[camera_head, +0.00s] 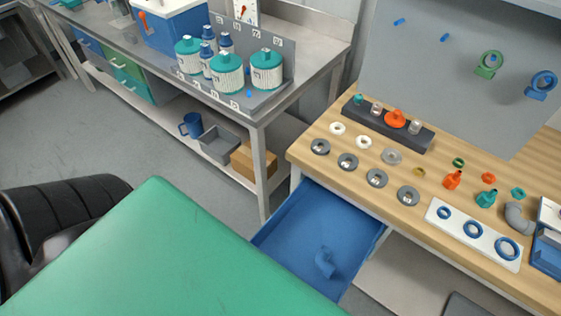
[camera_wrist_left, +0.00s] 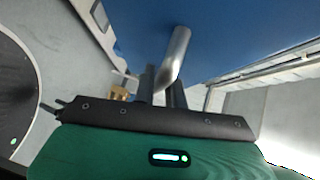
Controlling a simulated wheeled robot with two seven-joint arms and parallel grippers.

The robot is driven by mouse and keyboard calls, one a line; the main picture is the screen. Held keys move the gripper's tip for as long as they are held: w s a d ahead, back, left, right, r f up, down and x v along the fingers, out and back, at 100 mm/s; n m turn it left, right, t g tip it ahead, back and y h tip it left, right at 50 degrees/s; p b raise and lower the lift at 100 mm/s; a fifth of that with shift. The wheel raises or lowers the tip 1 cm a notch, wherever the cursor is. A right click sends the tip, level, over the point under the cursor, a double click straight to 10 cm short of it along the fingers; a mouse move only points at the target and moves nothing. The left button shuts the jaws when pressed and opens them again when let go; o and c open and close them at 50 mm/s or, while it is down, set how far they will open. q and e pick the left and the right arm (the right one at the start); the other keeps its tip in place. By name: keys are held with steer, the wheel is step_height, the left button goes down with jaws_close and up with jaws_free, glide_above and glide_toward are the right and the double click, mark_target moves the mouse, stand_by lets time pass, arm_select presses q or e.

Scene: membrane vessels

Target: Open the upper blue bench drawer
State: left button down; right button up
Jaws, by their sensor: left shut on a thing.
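The blue bench drawer (camera_head: 300,222) stands pulled out from just under the wooden bench top in the head view, its inside open to view. Its front edge is partly hidden behind a large green surface. In the left wrist view the blue drawer front (camera_wrist_left: 245,35) fills the top, with a metal bar handle (camera_wrist_left: 178,55) standing out from it. My left gripper (camera_wrist_left: 163,85) is shut on this handle. My left gripper does not show in the head view. My right gripper is in neither view.
A small blue piece (camera_head: 325,263) lies in the drawer. The wooden bench (camera_head: 330,155) carries grey rings, a dark holder (camera_head: 385,128) and a white plate with blue rings (camera_head: 440,228). A metal bench (camera_head: 300,85) with teal-capped vessels stands left. Grey floor lies between.

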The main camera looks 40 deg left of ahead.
arm_select(q)
steer(key=shift+s, duration=0.1)
steer(key=c, duration=1.5)
jaws_free()
steer(key=shift+o, duration=0.2)
steer(key=shift+a, duration=0.1)
steer(key=b+v, duration=0.2)
steer(key=v, duration=1.1)
steer(key=shift+s+a+b, duration=0.2)
steer(key=shift+s+b, duration=0.1)
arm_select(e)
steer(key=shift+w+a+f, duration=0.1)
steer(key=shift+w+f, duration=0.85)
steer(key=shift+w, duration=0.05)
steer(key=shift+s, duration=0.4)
